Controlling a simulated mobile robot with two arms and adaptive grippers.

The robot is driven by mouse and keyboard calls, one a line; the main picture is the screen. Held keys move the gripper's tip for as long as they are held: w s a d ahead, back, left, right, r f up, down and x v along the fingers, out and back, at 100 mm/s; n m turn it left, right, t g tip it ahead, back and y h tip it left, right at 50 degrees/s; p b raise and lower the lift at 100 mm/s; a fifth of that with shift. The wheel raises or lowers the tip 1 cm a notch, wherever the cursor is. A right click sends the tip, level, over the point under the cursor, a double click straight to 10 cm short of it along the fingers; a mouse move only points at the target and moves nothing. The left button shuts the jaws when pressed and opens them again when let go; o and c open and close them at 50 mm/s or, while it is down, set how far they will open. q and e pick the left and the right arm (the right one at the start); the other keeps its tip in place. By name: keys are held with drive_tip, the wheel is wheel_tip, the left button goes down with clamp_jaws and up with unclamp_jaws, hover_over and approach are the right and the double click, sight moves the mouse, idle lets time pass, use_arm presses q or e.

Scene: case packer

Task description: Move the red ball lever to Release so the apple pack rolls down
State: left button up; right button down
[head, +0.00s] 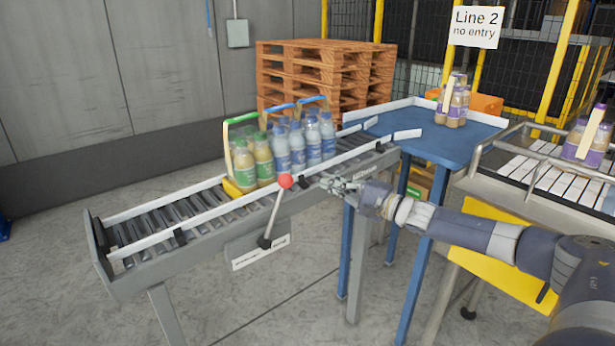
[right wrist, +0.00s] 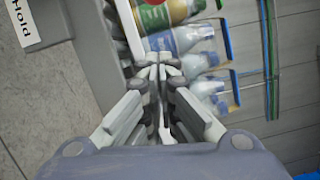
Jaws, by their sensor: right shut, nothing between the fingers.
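The red ball lever (head: 285,180) stands on the near side of the roller conveyor, its rod leaning up and right from a black pivot above a white label plate (head: 260,256). The apple pack (head: 244,168), yellow-green bottles with green caps and a green handle, stands upright on the rollers behind the ball, against a yellow stop (head: 232,188). My right gripper (head: 324,181) is shut and empty, just right of the ball and apart from it. In the right wrist view its closed fingers (right wrist: 155,76) point at the bottles. My left gripper is not in view.
Blue-capped water packs (head: 303,142) stand behind the apple pack. The conveyor's lower rollers (head: 160,222) at left are clear. A blue table (head: 440,142) with a purple-capped pack (head: 453,102) adjoins the upper end. Part of a "Hold" label (right wrist: 20,22) shows in the wrist view.

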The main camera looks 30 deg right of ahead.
drive_tip(key=w+a+p, duration=0.2)
drive_tip(key=w+a, duration=0.2)
drive_tip(key=a, duration=0.1)
drive_tip(key=shift+a+r, duration=0.15)
drive_tip(key=shift+r, duration=0.2)
drive_tip(key=shift+s, duration=0.1)
